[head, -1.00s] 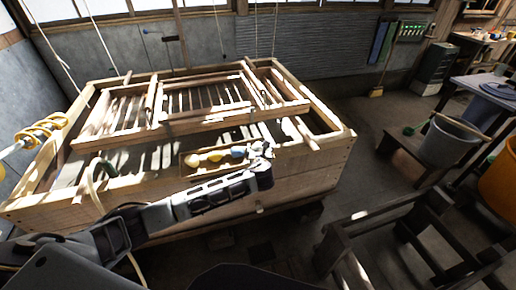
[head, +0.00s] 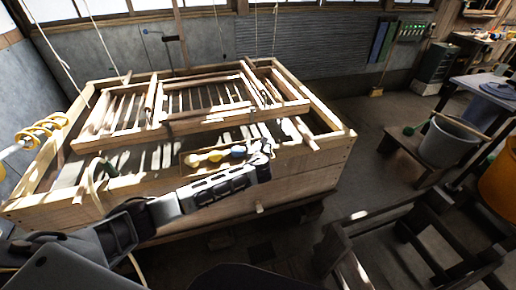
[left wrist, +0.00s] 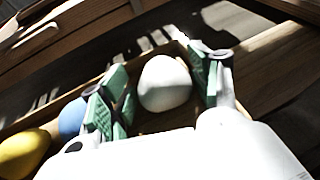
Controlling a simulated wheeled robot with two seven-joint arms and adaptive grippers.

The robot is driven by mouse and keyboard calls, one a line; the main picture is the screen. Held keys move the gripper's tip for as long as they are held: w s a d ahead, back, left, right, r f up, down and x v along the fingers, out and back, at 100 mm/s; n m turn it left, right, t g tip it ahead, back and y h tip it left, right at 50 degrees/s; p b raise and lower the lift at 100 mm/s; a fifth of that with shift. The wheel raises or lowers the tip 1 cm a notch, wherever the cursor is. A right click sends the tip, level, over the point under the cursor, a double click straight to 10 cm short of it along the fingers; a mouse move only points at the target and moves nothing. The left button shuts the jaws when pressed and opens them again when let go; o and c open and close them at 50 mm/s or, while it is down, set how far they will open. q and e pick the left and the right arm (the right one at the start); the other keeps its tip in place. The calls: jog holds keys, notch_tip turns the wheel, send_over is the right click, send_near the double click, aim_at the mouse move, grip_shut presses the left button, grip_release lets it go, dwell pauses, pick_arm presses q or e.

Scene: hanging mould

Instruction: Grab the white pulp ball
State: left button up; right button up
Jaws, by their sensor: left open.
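The white pulp ball (left wrist: 164,83) sits in a shallow wooden tray, between the two green-padded fingers of my open left gripper (left wrist: 167,88) in the left wrist view. The gap to the right finger looks small; I cannot tell whether either finger touches the ball. In the head view my left gripper (head: 262,155) is over the right end of the tray (head: 190,168), and it hides the white ball there. A blue ball (left wrist: 72,118) and a yellow ball (left wrist: 24,152) lie to the left of the gripper. My right gripper is not in view.
The tray rests on the near rim of a large wooden vat (head: 300,160) with a slatted mould frame (head: 205,110) hanging over it. Ropes hang around it. A grey bucket (head: 450,145) and dark wooden stand (head: 410,235) are to the right.

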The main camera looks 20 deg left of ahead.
pick_arm(q)
jog(key=c, duration=0.8)
jog(key=shift+r, duration=0.1)
jog(key=shift+c, duration=0.2)
notch_tip(320, 180, up, 10)
dwell(0.7)
